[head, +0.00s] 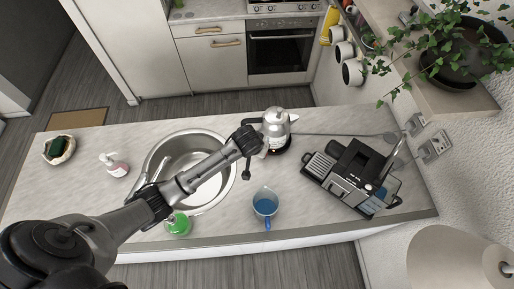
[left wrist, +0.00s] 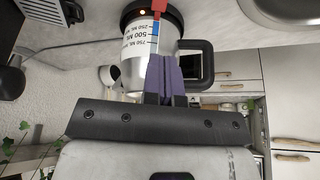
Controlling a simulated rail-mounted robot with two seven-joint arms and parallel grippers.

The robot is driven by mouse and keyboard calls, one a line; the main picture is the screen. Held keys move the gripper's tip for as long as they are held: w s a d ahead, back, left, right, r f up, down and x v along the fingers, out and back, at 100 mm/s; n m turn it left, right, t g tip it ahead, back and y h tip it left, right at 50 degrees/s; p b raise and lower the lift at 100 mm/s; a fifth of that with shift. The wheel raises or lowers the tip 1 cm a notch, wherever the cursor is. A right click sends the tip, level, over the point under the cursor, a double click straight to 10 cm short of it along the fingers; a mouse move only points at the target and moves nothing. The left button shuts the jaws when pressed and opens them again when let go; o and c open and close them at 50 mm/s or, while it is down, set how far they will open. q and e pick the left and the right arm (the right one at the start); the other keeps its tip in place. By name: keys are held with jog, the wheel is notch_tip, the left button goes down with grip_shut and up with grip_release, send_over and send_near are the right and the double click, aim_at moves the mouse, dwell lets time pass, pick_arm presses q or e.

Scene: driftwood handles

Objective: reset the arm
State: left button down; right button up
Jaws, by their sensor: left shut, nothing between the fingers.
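My left arm reaches across the sink in the head view, and its gripper (head: 260,148) is beside the kettle. In the left wrist view the fingers (left wrist: 163,78) are shut with nothing between them, in front of the kettle. The kettle (head: 277,124) is silver with a black handle and stands on the counter behind the gripper. It also shows in the left wrist view (left wrist: 135,66), upside down, with volume marks and a small orange light. I cannot tell whether the fingers touch it. My right gripper is in neither view.
A black coffee machine (head: 352,176) stands right of the kettle. A blue-filled jug (head: 265,203) and a green cup (head: 178,223) are near the counter's front edge. The sink (head: 163,158) lies under my arm. A soap bottle (head: 115,166) stands to the left.

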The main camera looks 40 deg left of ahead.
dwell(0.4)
pick_arm(q)
jog(key=s+d+r+m+t, duration=0.2)
jog(key=r+m, duration=0.1)
jog(key=r, duration=0.4)
jog(key=s+d+r+m+t, duration=0.2)
jog(key=r+m, duration=0.1)
jog(key=r, duration=0.3)
jog(key=s+d+f+g, duration=0.1)
jog(key=s+f, duration=0.4)
jog(key=s, duration=0.7)
jog(key=s+d+f+n+g+h, duration=0.1)
jog(key=s+f+g, duration=0.2)
jog(key=s, duration=1)
notch_tip(320, 180, down, 2)
jog(key=shift+s+f+g, duration=0.1)
jog(key=shift+s+g, duration=0.2)
jog(key=shift+g, duration=0.1)
dwell(3.3)
